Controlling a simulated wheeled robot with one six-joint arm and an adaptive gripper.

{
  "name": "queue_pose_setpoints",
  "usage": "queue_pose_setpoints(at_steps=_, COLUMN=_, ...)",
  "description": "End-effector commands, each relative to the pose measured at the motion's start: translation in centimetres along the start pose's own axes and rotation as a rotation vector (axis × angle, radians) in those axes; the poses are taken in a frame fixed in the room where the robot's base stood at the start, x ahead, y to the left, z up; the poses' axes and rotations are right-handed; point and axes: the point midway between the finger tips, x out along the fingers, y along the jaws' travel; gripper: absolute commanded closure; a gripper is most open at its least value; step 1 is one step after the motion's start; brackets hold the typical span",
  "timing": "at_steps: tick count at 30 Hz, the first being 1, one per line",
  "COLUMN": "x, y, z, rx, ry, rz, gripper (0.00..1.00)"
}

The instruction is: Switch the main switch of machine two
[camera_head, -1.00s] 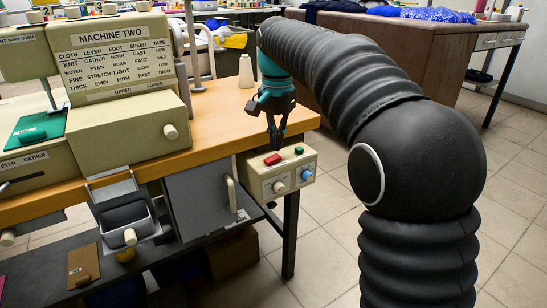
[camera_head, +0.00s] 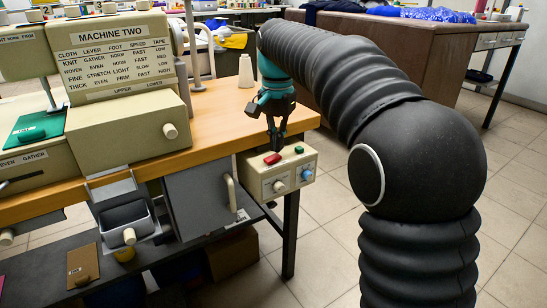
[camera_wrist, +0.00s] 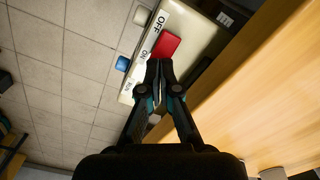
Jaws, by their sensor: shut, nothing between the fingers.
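The machine with the "MACHINE TWO" panel (camera_head: 115,55) stands on the wooden table at the left. A cream control box (camera_head: 285,178) sits at the table's right edge, with a red rocker switch (camera_head: 272,158) on its top. In the wrist view the red switch (camera_wrist: 166,46) lies beside the printed words OFF and ON. My gripper (camera_head: 277,147) points down over the box, shut and empty. In the wrist view its fingertips (camera_wrist: 160,66) overlap the end of the red switch near the ON label. I cannot tell whether they touch it, nor which way the switch is tilted.
A small green button (camera_head: 299,150) is on the box top, right of the red switch. A pale knob (camera_head: 280,186) and a blue knob (camera_head: 307,174) are on its front. A white spool (camera_head: 246,72) stands on the table behind. Tiled floor is open at the right.

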Motion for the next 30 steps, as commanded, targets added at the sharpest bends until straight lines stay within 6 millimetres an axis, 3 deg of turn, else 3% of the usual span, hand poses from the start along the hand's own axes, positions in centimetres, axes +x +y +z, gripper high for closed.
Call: queue_pose_setpoints(at_steps=30, x=1.3, y=0.0, z=0.0, rx=0.000, ry=0.000, rz=0.000, gripper=1.00)
